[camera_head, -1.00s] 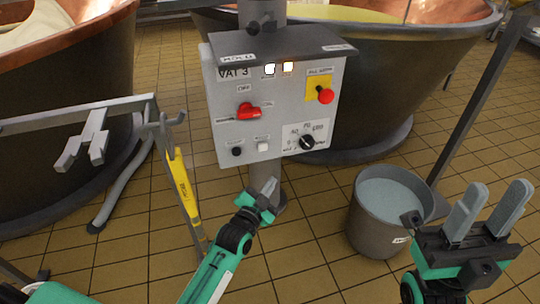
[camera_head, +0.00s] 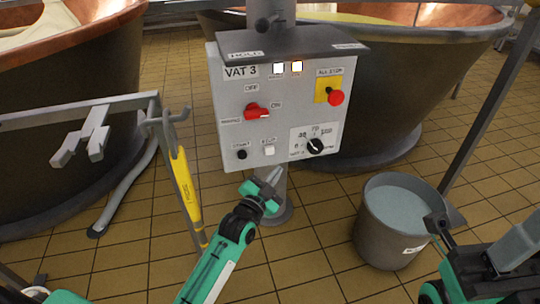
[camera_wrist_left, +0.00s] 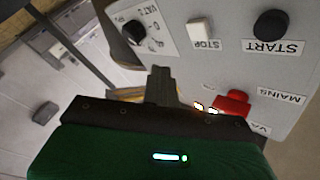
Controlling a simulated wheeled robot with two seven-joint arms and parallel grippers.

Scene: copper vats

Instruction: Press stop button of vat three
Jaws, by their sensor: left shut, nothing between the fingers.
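The grey VAT 3 control panel (camera_head: 228,108) stands on a post in front of a copper vat. Its white stop button (camera_head: 269,150) is on the lower row, right of the black start button (camera_head: 242,154). In the left wrist view the stop button (camera_wrist_left: 199,30) shows upside down, with its label, beyond the fingers. My left gripper (camera_head: 274,176) is shut and empty just below the panel, under the stop button and apart from it. It also shows in the left wrist view (camera_wrist_left: 160,85). My right gripper (camera_head: 514,247) is cut off at the right edge.
The panel also carries a red rotary switch (camera_head: 257,112), a red all-stop knob (camera_head: 335,98) and a black dial (camera_head: 315,146). A grey bucket (camera_head: 382,242) stands at the right. A rack with a yellow-handled tool (camera_head: 184,188) is at the left.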

